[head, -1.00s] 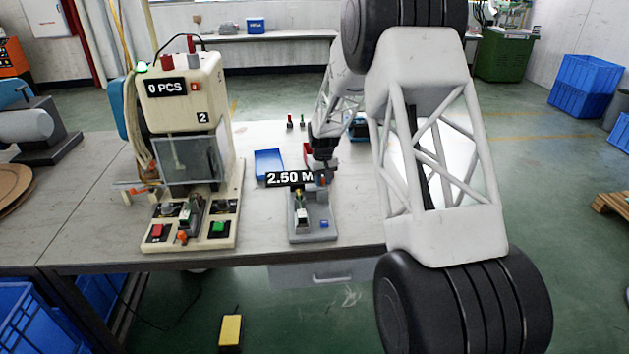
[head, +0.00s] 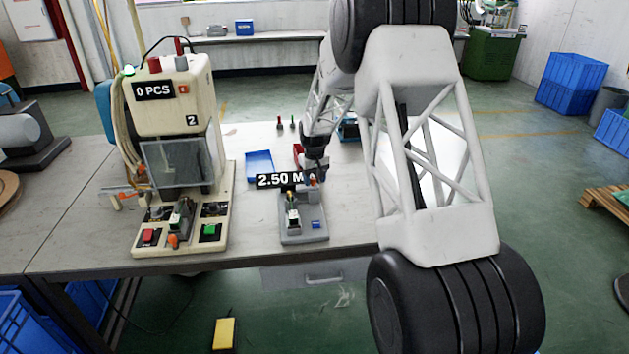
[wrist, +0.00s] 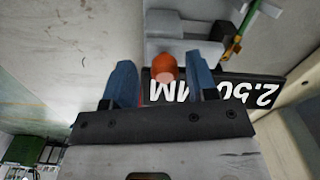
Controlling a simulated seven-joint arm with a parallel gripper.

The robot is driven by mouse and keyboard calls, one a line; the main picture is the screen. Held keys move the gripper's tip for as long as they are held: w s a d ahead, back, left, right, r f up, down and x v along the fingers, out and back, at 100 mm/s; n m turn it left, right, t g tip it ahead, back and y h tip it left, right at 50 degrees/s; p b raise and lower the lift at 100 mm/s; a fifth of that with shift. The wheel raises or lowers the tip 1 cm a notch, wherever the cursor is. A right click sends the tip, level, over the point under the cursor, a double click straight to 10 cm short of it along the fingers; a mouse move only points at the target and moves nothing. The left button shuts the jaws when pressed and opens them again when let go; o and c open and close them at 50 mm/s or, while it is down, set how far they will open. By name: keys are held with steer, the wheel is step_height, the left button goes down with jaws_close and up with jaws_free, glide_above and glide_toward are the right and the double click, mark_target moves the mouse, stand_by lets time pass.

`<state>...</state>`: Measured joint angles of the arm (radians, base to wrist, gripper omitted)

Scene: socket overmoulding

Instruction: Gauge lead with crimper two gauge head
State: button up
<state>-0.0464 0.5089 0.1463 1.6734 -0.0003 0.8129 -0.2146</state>
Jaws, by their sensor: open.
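The grey gauge stand (head: 304,232) is on the table with a floating "2.50 MM" label (head: 280,180). It also shows in the wrist view (wrist: 180,25). My gripper (head: 315,176) is at the back of the stand, partly hidden by the label. In the wrist view my gripper (wrist: 162,72) is open, its two blue fingers on either side of an orange round knob (wrist: 163,67); I cannot tell whether they touch it. Crimper two (head: 175,105) stands at left.
A blue tray (head: 260,166) lies behind the gauge stand, with a red item (head: 298,155) near my gripper. Red and green upright pieces stand farther back. The crimper's base carries red and green buttons. The table between crimper and gauge is clear.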

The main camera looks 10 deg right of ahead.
steer(key=shift+r, duration=3.5)
steer(key=shift+s+d+r, duration=0.1)
steer(key=shift+s+r, duration=0.25)
steer(key=shift+r, duration=0.05)
steer(key=s+d+r+m, duration=0.1)
steer(key=s+r, duration=0.5)
steer(key=s, duration=0.3)
steer(key=s+d+r+t, duration=0.1)
steer(key=s+r, duration=0.5)
steer(key=s, duration=0.4)
steer(key=s+d+r+m, duration=0.1)
steer(key=s+r, duration=0.5)
steer(key=s, duration=0.3)
steer(key=s+d+m+t, duration=0.1)
steer(key=s, duration=3)
steer(key=shift+s+d+f+t, duration=0.15)
steer(key=shift+d+f+t, duration=0.05)
steer(key=shift+f+t, duration=0.1)
